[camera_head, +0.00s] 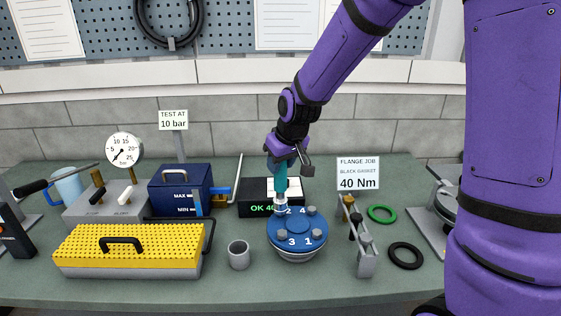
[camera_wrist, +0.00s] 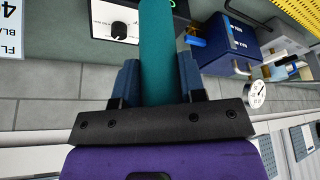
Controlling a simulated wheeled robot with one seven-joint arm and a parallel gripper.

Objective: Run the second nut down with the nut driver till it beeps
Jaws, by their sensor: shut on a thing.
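My gripper (camera_head: 281,161) is shut on the teal nut driver (camera_head: 280,182), which hangs upright below it. The driver's teal body also fills the middle of the wrist view (camera_wrist: 160,50), between the two blue fingers. In the head view the driver's pale lower end meets the blue round flange (camera_head: 297,244) at its back left, beside the number 2. The driver hides the nut there. Grey nuts show by 4 (camera_head: 312,210), 3 (camera_head: 281,235) and 1 (camera_head: 318,234). A black display box (camera_head: 258,210) behind reads "OK 4", its remainder hidden by the driver.
A grey cup (camera_head: 239,255) stands left of the flange. A grey rack (camera_head: 364,258), a green ring (camera_head: 382,213) and a black ring (camera_head: 405,256) lie right. The sign (camera_head: 358,174) reads 40 Nm. A yellow-topped box (camera_head: 130,248) and blue tank (camera_head: 181,188) stand left.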

